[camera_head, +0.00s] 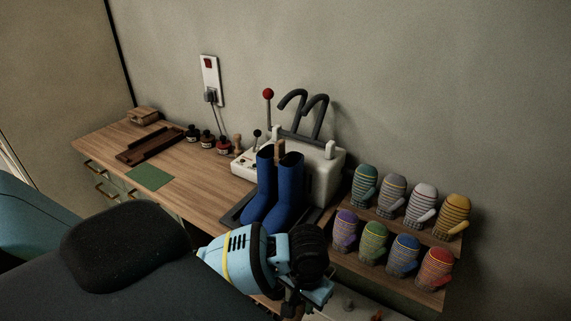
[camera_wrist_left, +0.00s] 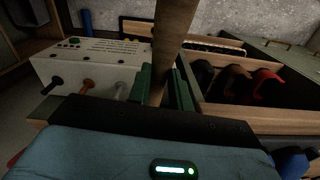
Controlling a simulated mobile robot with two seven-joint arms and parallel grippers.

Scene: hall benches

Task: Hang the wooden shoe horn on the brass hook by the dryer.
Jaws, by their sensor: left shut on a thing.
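In the left wrist view my left gripper (camera_wrist_left: 163,86) is shut, its dark green fingers on either side of a long brown wooden piece, the shoe horn (camera_wrist_left: 173,35). The shoe horn runs up out of the frame. In the head view my left wrist is low in the middle, in front of the blue boots; its fingers and the shoe horn are hard to make out there. The white dryer (camera_head: 322,173) with curved dark tubes stands against the wall behind the boots. A white panel (camera_wrist_left: 95,62) carries black, copper-coloured and grey pegs; I cannot tell whether one is the brass hook. My right gripper is not in view.
Blue boots (camera_head: 288,190) stand before the dryer. A stepped wooden rack (camera_head: 393,221) at the right holds several striped mittens. The wooden bench (camera_head: 193,178) bears a green mat (camera_head: 149,177), a dark tray (camera_head: 150,146) and small jars (camera_head: 207,140).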

